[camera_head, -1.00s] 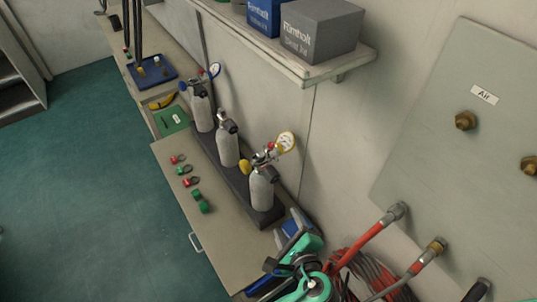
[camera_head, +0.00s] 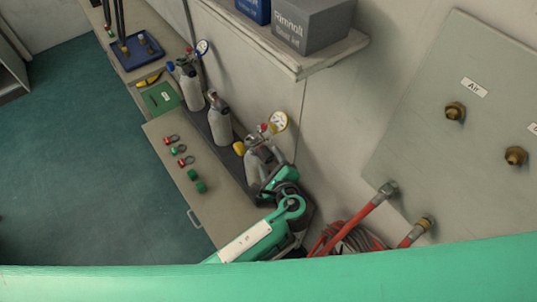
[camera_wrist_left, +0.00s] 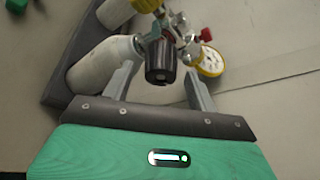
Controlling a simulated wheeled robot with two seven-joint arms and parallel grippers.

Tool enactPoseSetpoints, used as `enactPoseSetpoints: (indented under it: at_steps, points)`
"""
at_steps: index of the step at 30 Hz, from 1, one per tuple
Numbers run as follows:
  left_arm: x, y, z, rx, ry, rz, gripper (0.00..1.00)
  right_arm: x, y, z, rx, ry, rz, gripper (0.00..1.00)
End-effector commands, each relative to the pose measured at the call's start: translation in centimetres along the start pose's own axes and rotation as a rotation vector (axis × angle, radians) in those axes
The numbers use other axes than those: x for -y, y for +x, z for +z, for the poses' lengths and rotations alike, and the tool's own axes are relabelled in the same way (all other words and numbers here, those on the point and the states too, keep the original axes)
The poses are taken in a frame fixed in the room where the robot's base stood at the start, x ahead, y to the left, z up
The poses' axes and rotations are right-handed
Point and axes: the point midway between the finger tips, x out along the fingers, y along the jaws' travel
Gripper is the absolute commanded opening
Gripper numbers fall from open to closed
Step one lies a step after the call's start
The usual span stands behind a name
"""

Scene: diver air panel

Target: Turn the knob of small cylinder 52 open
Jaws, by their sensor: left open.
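Three small grey cylinders stand in a row in a dark rack (camera_head: 229,158); I cannot read any number, so I cannot tell which is 52. The nearest cylinder (camera_head: 252,166) has a yellow knob (camera_head: 239,148), a gauge with a yellow rim (camera_head: 279,122) and a black knob (camera_wrist_left: 161,62). My left gripper (camera_wrist_left: 160,72) is open, with one finger on each side of the black knob; I cannot tell whether they touch it. In the head view my left gripper and arm hide part of the nearest cylinder. My right gripper is not in view.
Red and green shackles and fittings (camera_head: 182,161) lie on the bench (camera_head: 205,205). Red hoses (camera_head: 350,222) and a wall panel (camera_head: 440,130) are at the right. A shelf with boxes (camera_head: 312,25) overhangs behind the cylinders.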

Motion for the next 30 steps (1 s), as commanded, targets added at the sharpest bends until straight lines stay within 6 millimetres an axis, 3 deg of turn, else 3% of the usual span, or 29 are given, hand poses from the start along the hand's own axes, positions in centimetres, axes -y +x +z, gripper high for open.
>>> enactPoseSetpoints:
  at_steps: [6,15,22,30]
  points:
    - [0.0,1.9,0.0,0.000,0.001,0.001,0.59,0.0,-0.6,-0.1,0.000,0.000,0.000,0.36]
    - [-0.1,2.1,0.0,-0.001,0.000,0.001,0.59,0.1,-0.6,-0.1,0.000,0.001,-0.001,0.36]
    - [-0.1,2.1,0.0,-0.001,0.000,0.001,0.15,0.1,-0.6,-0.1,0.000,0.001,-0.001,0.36]
    - [-0.3,2.2,-0.2,0.000,-0.019,-0.008,0.14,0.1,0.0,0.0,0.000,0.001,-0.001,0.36]
